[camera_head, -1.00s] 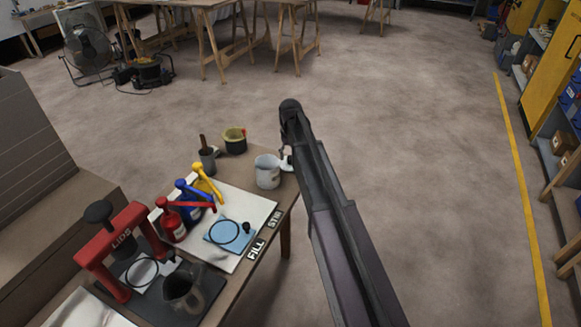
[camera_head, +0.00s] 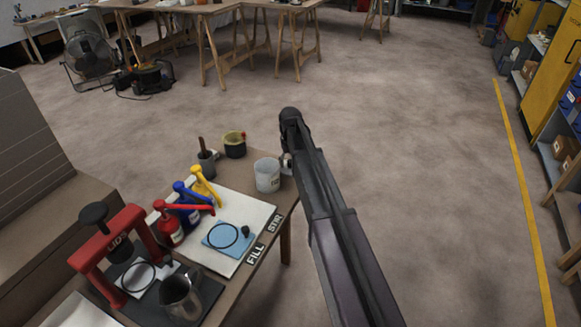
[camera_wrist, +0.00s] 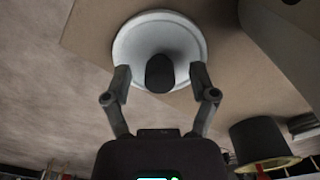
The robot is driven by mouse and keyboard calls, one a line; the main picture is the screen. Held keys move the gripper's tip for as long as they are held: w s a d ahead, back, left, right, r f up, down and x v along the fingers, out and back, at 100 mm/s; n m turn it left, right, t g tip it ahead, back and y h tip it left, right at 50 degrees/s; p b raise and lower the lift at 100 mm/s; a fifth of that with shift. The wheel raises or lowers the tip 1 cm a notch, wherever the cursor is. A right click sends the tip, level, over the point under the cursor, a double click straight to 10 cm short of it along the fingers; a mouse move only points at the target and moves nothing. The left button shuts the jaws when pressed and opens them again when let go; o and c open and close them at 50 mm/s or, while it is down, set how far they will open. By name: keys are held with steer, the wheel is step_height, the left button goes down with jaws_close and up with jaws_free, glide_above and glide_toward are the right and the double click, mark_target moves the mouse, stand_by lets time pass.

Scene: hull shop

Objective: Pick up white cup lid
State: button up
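In the wrist view a round white lid (camera_wrist: 132,40) with a raised rim and a dark upright knob (camera_wrist: 160,73) lies on the brown table top. My gripper (camera_wrist: 160,77) is open. Its two fingers stand apart on either side of the knob, with clear gaps, and overlap the lid's near rim in the picture. I cannot tell whether the fingertips touch the lid. In the head view my gripper (camera_head: 287,164) is at the table's right edge beside a white cup (camera_head: 267,175). There my arm and gripper mostly hide the lid.
A dark cup (camera_head: 207,163) and a yellow-rimmed pot (camera_head: 235,145) stand behind the white cup. Red, blue and yellow pump bottles (camera_head: 190,208), a blue pad (camera_head: 228,238), a metal jug (camera_head: 180,296) and a red press (camera_head: 118,245) are nearer. Open floor lies right of the table.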

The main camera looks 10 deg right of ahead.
mark_target(290, 161)
steer(key=c, duration=0.7)
steer(key=shift+o, duration=0.2)
steer(key=shift+r, duration=0.1)
step_height(290, 161, up, 10)
steer(key=p, duration=1)
steer(key=s+a+r+n+p, duration=0.5)
steer(key=s+a+r+p, duration=0.1)
steer(key=a, duration=0.3)
steer(key=shift+s+a+n, duration=0.15)
steer(key=shift+s+n, duration=0.15)
steer(key=shift+s, duration=0.3)
